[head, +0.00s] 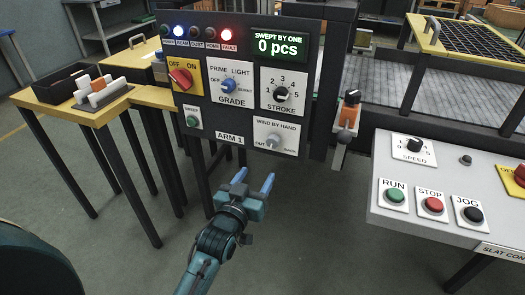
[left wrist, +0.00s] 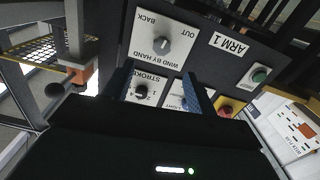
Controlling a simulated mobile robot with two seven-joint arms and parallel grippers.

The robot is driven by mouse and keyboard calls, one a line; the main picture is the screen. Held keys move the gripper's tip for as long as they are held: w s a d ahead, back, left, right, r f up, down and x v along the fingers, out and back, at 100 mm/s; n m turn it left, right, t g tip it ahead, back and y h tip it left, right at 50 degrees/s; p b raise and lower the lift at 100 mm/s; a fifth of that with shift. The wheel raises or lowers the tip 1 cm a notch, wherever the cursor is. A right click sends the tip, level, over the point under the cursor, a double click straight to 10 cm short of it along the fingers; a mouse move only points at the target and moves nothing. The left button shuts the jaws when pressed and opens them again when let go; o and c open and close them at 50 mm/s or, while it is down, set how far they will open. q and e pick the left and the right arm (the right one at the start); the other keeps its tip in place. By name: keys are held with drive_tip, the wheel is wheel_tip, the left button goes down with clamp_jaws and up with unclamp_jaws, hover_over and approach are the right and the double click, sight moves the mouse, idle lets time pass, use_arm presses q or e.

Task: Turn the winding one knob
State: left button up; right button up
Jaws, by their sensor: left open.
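The WIND BY HAND knob (head: 273,140) is a grey round knob on a white plate marked OUT and BACK, low on the dark ARM 1 panel (head: 215,150). In the left wrist view the knob (left wrist: 162,46) shows upside down, beyond the fingertips. My left gripper (head: 256,178) is open and empty, below the knob and apart from it in the head view. Its two bluish fingers (left wrist: 157,80) also show in the left wrist view, with the STROKE dial between them. My right gripper is out of view.
Above the knob are the STROKE dial (head: 281,94), the GRADE dial (head: 229,86) and a red OFF/ON switch (head: 180,78). A grey console (head: 460,185) with buttons is at right. The floor before the panel is clear.

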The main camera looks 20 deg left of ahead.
sight(272, 145)
use_arm(q)
drive_tip(key=w+b, duration=0.2)
drive_tip(key=w, duration=1.1)
drive_tip(key=shift+w, duration=0.3)
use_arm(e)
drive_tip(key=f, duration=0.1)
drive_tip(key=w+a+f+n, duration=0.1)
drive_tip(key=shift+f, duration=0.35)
use_arm(q)
drive_tip(key=shift+c, duration=0.3)
drive_tip(key=c, duration=0.9)
drive_tip(key=shift+c, duration=0.2)
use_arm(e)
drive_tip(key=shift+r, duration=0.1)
